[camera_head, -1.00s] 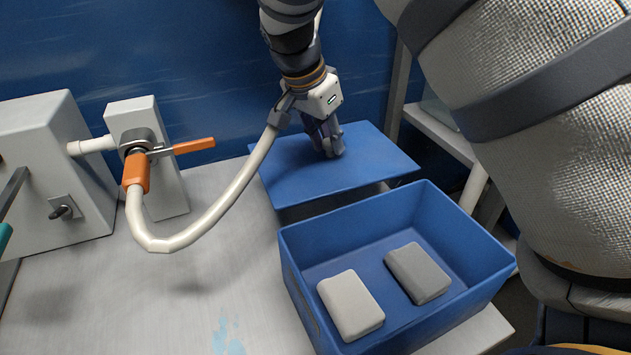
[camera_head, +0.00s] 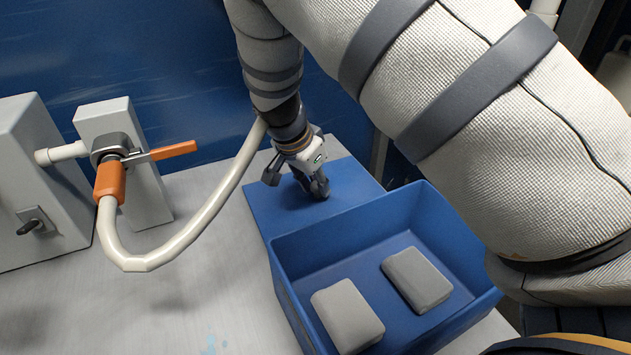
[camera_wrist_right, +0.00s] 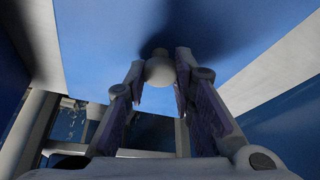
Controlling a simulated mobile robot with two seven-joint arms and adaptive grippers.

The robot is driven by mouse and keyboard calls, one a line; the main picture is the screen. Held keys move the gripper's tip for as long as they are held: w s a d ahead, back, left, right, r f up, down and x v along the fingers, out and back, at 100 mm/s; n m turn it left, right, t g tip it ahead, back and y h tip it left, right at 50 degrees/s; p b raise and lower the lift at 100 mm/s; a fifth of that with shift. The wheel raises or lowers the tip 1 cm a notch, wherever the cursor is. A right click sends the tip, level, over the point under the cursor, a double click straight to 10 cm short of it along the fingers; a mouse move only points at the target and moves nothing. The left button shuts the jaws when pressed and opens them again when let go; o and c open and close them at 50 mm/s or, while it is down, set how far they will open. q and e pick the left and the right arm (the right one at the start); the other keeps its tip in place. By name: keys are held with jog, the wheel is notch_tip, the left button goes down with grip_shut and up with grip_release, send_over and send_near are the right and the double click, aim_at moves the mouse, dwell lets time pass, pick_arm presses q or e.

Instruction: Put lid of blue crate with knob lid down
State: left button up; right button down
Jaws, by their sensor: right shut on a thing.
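The blue lid (camera_head: 258,207) is a flat panel behind the open blue crate (camera_head: 285,255). The wrist view shows the round pale knob (camera_wrist_right: 160,72) between the two fingers, against the lid's blue surface (camera_wrist_right: 110,30). The lid lies close to the table top; I cannot tell whether it touches it. My left gripper is not in view.
Two grey blocks (camera_head: 348,315) (camera_head: 417,280) lie in the crate. A thick white hose (camera_head: 190,243) runs from an orange-handled valve (camera_head: 110,183) on a grey block to behind my right arm. The grey table (camera_head: 170,305) is clear in front of the hose.

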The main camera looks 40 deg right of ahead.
jog(key=shift+f, duration=0.1)
jog(key=c, duration=1.4)
grip_release()
jog(key=shift+o, duration=0.2)
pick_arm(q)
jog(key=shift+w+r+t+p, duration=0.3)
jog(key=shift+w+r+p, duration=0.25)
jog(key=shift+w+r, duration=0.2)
pick_arm(e)
jog(key=v, duration=1.2)
